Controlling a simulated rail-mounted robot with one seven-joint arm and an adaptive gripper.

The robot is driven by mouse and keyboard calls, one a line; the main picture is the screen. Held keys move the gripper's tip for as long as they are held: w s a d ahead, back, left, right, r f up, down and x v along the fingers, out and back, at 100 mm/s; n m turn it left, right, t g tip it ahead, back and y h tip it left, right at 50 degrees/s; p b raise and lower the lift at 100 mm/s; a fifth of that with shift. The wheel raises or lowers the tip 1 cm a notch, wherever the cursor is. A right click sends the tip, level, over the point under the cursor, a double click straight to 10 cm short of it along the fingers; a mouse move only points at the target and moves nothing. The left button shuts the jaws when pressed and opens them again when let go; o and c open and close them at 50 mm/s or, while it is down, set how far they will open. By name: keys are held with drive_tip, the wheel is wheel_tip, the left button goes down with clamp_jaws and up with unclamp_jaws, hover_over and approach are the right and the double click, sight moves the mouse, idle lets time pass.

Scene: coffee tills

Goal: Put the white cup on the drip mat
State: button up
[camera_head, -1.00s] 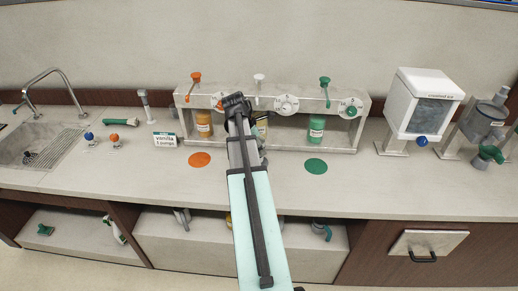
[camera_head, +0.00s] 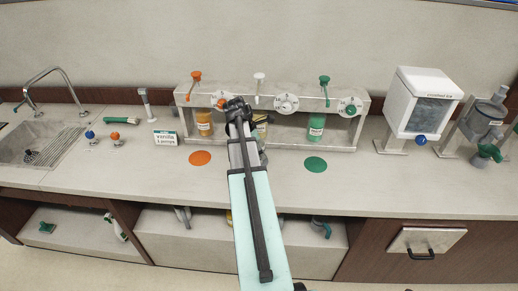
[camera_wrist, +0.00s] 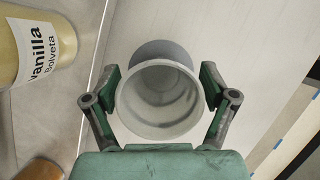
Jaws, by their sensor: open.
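In the wrist view, the white cup (camera_wrist: 160,103) sits with its open rim towards the camera, between the two fingers of my gripper (camera_wrist: 161,82). The fingers stand open on either side of the cup; whether they touch it I cannot tell. A grey round patch (camera_wrist: 160,48) shows beyond the cup's upper edge, partly hidden by it. It may be the drip mat, but I cannot tell for sure. In the head view, my arm hides the cup and the counter spot between the orange disc (camera_head: 200,158) and the green disc (camera_head: 315,164).
A vanilla bottle (camera_wrist: 35,45) stands close at the left in the wrist view. In the head view, the dispenser rack (camera_head: 285,140) with bottles and knobs stands behind. An ice dispenser (camera_head: 425,100) is at the right, a sink (camera_head: 35,140) at the left.

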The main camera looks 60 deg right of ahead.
drive_tip(key=shift+r, duration=0.1)
drive_tip(key=b+v, duration=0.1)
drive_tip(key=v, duration=0.6)
drive_tip(key=shift+r+b, duration=0.3)
drive_tip(key=shift+b, duration=0.05)
drive_tip(key=shift+w+a, duration=0.1)
drive_tip(key=shift+a, duration=0.05)
